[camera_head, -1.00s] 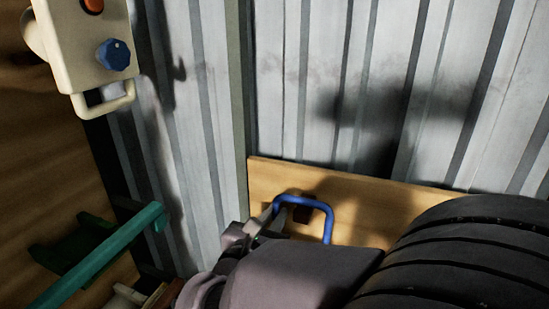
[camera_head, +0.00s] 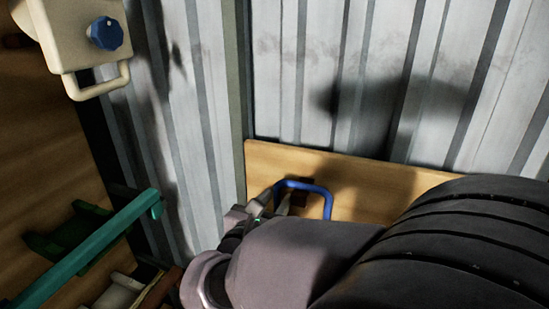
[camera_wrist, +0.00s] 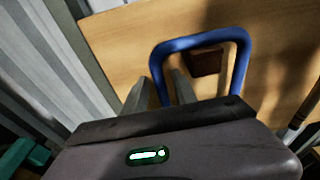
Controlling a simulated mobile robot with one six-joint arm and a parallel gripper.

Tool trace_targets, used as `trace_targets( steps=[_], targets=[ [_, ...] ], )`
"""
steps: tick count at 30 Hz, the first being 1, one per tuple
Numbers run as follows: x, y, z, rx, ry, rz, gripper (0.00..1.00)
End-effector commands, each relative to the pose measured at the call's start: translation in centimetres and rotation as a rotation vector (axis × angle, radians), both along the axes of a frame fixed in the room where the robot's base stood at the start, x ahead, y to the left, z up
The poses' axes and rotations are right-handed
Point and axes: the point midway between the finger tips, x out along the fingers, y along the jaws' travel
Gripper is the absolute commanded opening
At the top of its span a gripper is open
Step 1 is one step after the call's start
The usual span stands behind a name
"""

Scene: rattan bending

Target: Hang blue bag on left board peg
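The blue bag shows only as its blue handle (camera_head: 318,189), in front of a wooden board (camera_head: 375,185). The wrist view shows the handle (camera_wrist: 243,62) as an upright loop around a dark brown peg (camera_wrist: 206,62) on the board (camera_wrist: 120,50). I cannot tell whether the handle rests on the peg. The bag's body is hidden behind my gripper and arm. My gripper (camera_wrist: 158,97) has its fingers apart, one on each side of the handle's left leg, with small gaps visible. In the head view, my gripper (camera_head: 270,204) is at the handle's left end.
A corrugated metal wall (camera_head: 330,80) stands behind the board. At the left are a cream box with a blue knob (camera_head: 107,33) and a teal bar (camera_head: 95,245). A rod (camera_wrist: 302,112) shows at the right of the wrist view.

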Motion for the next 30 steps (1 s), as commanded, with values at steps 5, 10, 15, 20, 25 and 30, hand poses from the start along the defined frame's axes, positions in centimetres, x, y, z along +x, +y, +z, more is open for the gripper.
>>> trace_targets(
  steps=[5,10,15,20,25,30],
  targets=[
    [0.0,0.0,0.0,0.000,0.000,0.000,0.39],
    [-0.2,0.1,0.0,0.000,0.000,0.001,0.39],
    [-2.4,1.0,0.4,0.002,-0.001,0.004,0.39],
    [-6.2,2.4,1.1,0.001,0.000,0.007,0.39],
    [-10.9,4.1,1.9,0.001,0.000,0.009,0.39],
    [-14.6,5.4,2.5,0.000,0.000,0.006,0.39]
  ],
)
